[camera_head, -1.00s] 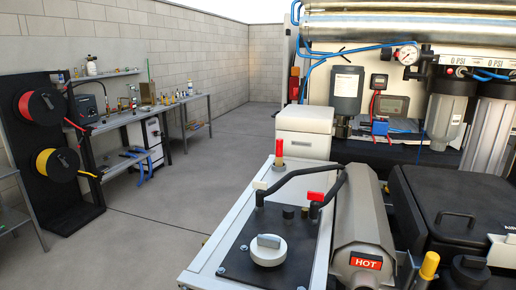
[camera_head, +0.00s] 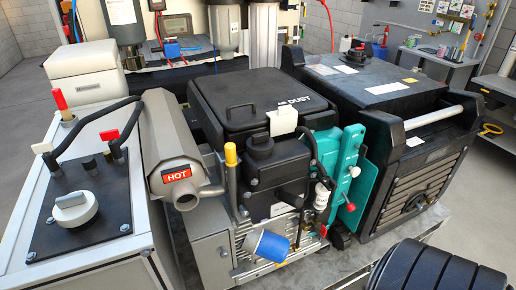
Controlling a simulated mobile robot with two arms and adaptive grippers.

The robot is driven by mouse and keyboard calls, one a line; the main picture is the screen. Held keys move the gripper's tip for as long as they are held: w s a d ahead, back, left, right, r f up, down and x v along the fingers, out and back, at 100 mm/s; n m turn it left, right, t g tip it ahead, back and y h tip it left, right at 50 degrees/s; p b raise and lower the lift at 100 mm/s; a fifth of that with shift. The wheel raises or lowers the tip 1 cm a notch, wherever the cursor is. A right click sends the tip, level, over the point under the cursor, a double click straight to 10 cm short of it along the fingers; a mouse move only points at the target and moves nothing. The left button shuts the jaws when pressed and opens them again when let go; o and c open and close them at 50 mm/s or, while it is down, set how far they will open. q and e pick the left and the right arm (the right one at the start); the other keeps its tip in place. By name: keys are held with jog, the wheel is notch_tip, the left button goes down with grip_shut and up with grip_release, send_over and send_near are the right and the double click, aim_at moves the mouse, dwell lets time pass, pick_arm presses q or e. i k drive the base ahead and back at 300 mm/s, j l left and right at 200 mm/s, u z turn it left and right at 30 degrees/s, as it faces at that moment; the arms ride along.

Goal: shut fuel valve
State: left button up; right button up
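The engine (camera_head: 275,165) stands in the middle, with a blue cylindrical filter (camera_head: 267,244) at its lower front. A teal panel (camera_head: 352,150) stands upright to its right.
A control panel with a white rotary knob (camera_head: 75,209) is at the left. A grey muffler marked HOT (camera_head: 175,140) lies beside it. A black generator box (camera_head: 400,110) is at the right. A workbench (camera_head: 436,56) stands behind, with open floor before it.

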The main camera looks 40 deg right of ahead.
aim_at(324, 230)
jog(key=l+z, duration=0.1)
jog(key=z, duration=0.3)
jog(key=l+z, duration=0.1)
jog(key=z, duration=0.3)
jog(key=k+l+z, duration=0.1)
jog(key=z, duration=0.25)
jog(key=l+z, duration=0.15)
jog(key=z, duration=0.25)
